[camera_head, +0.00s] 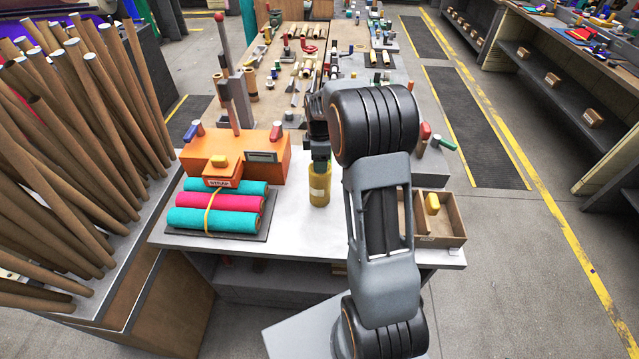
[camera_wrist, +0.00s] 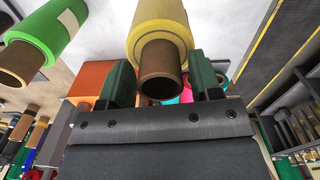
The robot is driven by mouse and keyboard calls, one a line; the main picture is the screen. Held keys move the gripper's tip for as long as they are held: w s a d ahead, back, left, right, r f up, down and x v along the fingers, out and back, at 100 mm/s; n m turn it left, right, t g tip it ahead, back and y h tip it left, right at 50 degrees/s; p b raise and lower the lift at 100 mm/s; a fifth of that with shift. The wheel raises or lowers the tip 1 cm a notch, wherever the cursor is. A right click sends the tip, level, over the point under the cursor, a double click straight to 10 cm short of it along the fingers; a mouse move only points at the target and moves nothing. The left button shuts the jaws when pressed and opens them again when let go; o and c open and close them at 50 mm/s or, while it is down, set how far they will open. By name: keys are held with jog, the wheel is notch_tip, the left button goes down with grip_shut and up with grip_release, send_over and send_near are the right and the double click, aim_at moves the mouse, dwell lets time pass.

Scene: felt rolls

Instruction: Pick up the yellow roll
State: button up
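The yellow roll (camera_head: 320,188) is upright over the white tabletop, below my gripper (camera_head: 318,166). In the wrist view the yellow roll (camera_wrist: 160,28) has a brown core (camera_wrist: 160,72) sticking out toward the camera. The two green fingers of my gripper (camera_wrist: 161,80) flank the core. There are gaps beside the core, but the fingertips press close against the yellow sides, with no gap seen there. My gripper looks shut on the yellow roll. I cannot tell whether the roll's lower end touches the table.
Teal and pink rolls (camera_head: 214,203) lie strapped on a dark tray at left, before an orange box (camera_head: 262,157). A wooden tray (camera_head: 456,225) is at right. A green roll (camera_wrist: 45,35) stands near the yellow one in the wrist view. Brown tubes crowd the far left.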

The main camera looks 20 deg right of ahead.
jog(key=c, duration=0.9)
jog(key=shift+r, duration=0.1)
